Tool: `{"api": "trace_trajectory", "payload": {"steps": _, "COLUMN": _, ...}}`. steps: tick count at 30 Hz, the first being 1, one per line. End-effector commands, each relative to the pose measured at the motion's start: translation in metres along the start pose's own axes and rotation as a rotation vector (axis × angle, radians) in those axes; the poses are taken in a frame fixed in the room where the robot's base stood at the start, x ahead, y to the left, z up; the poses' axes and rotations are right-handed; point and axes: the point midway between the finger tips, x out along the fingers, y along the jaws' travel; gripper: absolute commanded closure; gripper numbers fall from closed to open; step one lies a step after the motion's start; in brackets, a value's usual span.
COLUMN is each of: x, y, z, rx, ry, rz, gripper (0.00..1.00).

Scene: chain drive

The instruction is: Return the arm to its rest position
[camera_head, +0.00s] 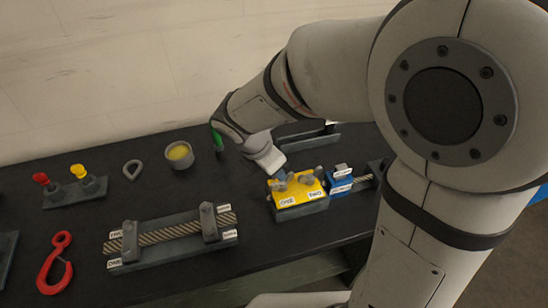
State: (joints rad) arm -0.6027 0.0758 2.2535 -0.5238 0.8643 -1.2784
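My arm (328,75) reaches in from the right and bends down over the black workbench (190,285). My gripper (274,163) is at its end, just above and behind a yellow block (298,191) with grey wing-shaped parts and white labels. The fingers are small and partly hidden, so I cannot tell whether they are open or shut, or whether they touch the block. A blue block (341,181) with white labels sits right of the yellow one.
A cable fixture (170,235) stands front centre. A red hook (55,265), a grey ring (132,169), a cup with yellow contents (179,155) and a stand with red and yellow knobs (75,192) lie to the left. A green-tipped item (217,139) stands near my wrist.

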Motion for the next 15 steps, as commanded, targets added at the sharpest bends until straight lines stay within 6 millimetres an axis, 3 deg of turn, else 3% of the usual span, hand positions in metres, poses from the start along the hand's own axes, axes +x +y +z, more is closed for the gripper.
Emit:
{"api": "trace_trajectory", "payload": {"steps": 8, "x": -0.001, "y": -0.002, "z": 0.003, "rx": 0.025, "ry": 0.003, "rz": 0.001, "gripper": 0.69}}
{"api": "trace_trajectory", "payload": {"steps": 11, "x": -0.007, "y": -0.019, "z": 0.020, "rx": 0.231, "ry": 0.033, "rz": -0.001, "gripper": 0.69}}
{"api": "trace_trajectory", "payload": {"steps": 15, "x": -0.021, "y": -0.062, "z": 0.050, "rx": 0.736, "ry": 0.105, "rz": -0.011, "gripper": 0.69}}
